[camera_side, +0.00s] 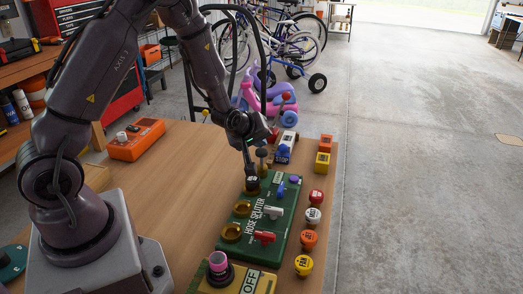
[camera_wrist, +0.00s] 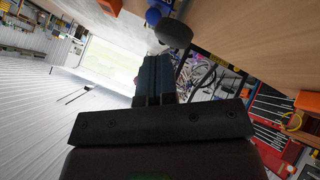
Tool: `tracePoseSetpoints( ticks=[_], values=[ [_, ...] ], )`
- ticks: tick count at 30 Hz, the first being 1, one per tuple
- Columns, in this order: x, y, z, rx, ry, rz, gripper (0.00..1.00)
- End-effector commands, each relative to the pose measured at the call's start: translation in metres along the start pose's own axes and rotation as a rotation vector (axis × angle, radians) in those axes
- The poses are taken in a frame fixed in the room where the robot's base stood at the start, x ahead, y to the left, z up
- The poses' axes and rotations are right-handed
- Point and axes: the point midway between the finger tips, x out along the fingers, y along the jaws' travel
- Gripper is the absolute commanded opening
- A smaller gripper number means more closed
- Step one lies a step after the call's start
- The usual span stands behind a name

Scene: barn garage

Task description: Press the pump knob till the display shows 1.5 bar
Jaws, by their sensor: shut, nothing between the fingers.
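My gripper (camera_side: 249,170) is shut and empty, pointing down over the far-left end of the green HOSE SPLITTER box (camera_side: 228,244). A grey round knob (camera_side: 262,153) on a stem stands just right of the fingers. In the wrist view, a dark grey round knob (camera_wrist: 173,33) lies just beyond the shut fingers (camera_wrist: 154,75); I cannot tell whether they touch. I cannot tell for certain which knob is the pump's. A small white, blue and yellow device (camera_side: 285,147) stands behind the box. No readable pressure display shows.
An orange device (camera_side: 136,140) lies on the wooden table (camera_side: 190,165) at the left. A yellow OFF box (camera_side: 237,280) with a pink-topped knob (camera_side: 218,261) is at the front. Several coloured round buttons (camera_side: 313,215) line the right edge. The table's middle left is clear.

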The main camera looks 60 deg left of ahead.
Motion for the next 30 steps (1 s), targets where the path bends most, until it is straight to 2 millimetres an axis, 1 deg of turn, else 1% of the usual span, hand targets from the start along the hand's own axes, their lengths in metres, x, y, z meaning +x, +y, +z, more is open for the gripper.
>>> tracePoseSetpoints(
  ticks=[30],
  values=[
    [0.0064, -0.0044, 0.0044, 0.0, 0.0, 0.0, 0.0]
  ],
)
